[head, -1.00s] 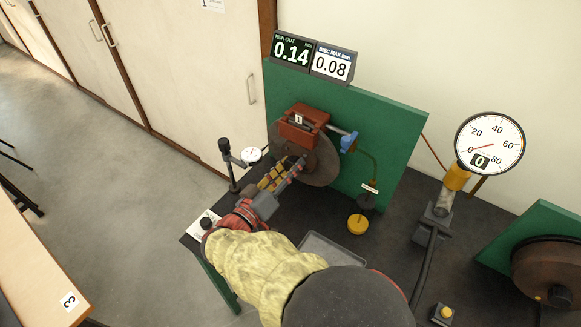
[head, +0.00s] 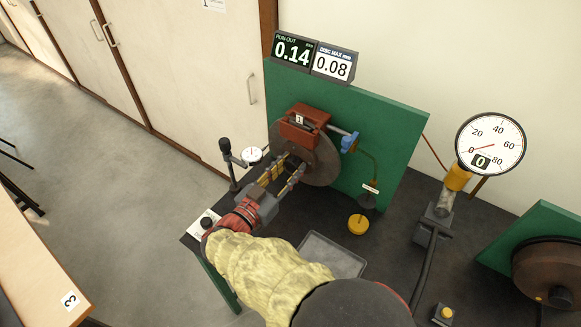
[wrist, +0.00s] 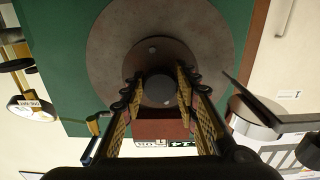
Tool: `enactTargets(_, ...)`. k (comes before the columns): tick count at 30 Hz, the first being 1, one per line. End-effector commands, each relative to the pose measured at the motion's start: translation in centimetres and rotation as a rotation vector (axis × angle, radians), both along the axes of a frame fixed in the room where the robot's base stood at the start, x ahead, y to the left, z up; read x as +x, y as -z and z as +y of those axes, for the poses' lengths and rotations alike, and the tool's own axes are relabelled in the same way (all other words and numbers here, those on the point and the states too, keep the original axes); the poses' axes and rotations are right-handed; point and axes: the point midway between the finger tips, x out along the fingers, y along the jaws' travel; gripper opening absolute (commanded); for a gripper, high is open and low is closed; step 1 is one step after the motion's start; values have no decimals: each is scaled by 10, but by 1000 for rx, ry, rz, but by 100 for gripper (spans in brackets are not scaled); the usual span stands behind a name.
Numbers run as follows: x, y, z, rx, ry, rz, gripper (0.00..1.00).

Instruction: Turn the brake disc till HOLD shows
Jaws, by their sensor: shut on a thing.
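The brake disc (head: 322,160) is a brown-grey round plate standing upright in front of a green panel. A red caliper (head: 303,123) marked 1 sits over its upper edge. My gripper (head: 279,178) reaches the disc's face from the lower left. In the wrist view its fingers (wrist: 160,88) stand on either side of the round central hub (wrist: 158,92), shut on it; the exact contact is hard to see. The run-out display (head: 293,49) reads 0.14 mm, and the disc max display (head: 334,63) beside it reads 0.08. I see no HOLD on it.
A dial indicator (head: 252,155) on a dark stand is close left of the disc. A second disc (head: 548,272) stands at far right.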

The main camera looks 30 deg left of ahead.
Motion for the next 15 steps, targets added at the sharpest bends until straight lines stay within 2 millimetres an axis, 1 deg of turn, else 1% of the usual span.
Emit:
enactTargets(1,0,4,-1,0,0,4,0)
enactTargets(13,0,4,-1,5,0,5,0)
enactTargets(14,0,4,-1,5,0,5,31)
enactTargets(15,-1,4,-1,5,0,5,33)
